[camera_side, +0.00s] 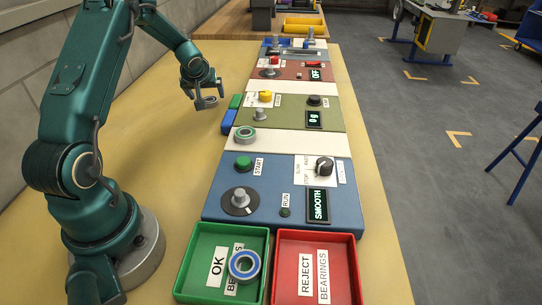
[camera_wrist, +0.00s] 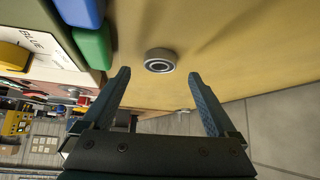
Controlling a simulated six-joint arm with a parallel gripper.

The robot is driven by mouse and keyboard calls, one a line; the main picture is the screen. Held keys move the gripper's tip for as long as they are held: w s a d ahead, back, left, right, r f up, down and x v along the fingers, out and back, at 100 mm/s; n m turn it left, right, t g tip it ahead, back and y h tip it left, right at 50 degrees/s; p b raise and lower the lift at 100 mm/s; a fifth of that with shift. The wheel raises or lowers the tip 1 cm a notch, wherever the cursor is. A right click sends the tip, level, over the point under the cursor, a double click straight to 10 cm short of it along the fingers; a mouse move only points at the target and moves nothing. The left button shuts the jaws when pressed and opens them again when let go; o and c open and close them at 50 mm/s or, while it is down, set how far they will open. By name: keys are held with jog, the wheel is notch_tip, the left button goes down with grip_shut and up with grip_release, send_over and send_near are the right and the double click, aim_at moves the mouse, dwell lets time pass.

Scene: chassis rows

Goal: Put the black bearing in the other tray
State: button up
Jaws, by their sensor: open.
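A small bearing with a dark face and pale inner ring (camera_wrist: 160,61) lies flat on the tan table in the wrist view. It also shows beneath my gripper in the side view (camera_side: 208,103). My gripper (camera_wrist: 158,75) is open and empty, with the bearing just beyond and between its fingertips in the picture. In the side view my gripper (camera_side: 203,95) is low over the table. The green OK tray (camera_side: 189,270) holds a blue-faced bearing (camera_side: 244,265). The red REJECT tray (camera_side: 345,285) beside it is empty.
Green (camera_side: 236,101) and blue (camera_side: 228,121) blocks stand at the panel edge, close to my gripper. A row of panels with knobs and buttons runs along the table.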

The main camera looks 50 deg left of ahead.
jog(key=shift+s+d+r, duration=0.15)
jog(key=shift+d+r, duration=0.3)
jog(key=shift+r, duration=0.1)
jog(key=s+d+r+m+h, duration=0.1)
jog(key=s+d+r+m, duration=0.1)
jog(key=d+r, duration=0.5)
jog(key=s+d+r+m+h, duration=0.15)
jog(key=d+r, duration=0.25)
jog(key=d, duration=0.6)
jog(key=s+d+m+t+h, duration=0.1)
jog(key=s+d+m+h, duration=0.3)
jog(key=s+d, duration=1)
jog(key=d+m, duration=0.2)
jog(key=m, duration=0.1)
jog(key=shift+s+d+r, duration=0.15)
jog(key=shift+r, duration=0.15)
jog(key=shift+o, duration=0.5)
jog(key=shift+s+d+f+m, duration=0.15)
jog(key=shift+s+d+m, duration=0.1)
jog(key=shift+s+m, duration=0.1)
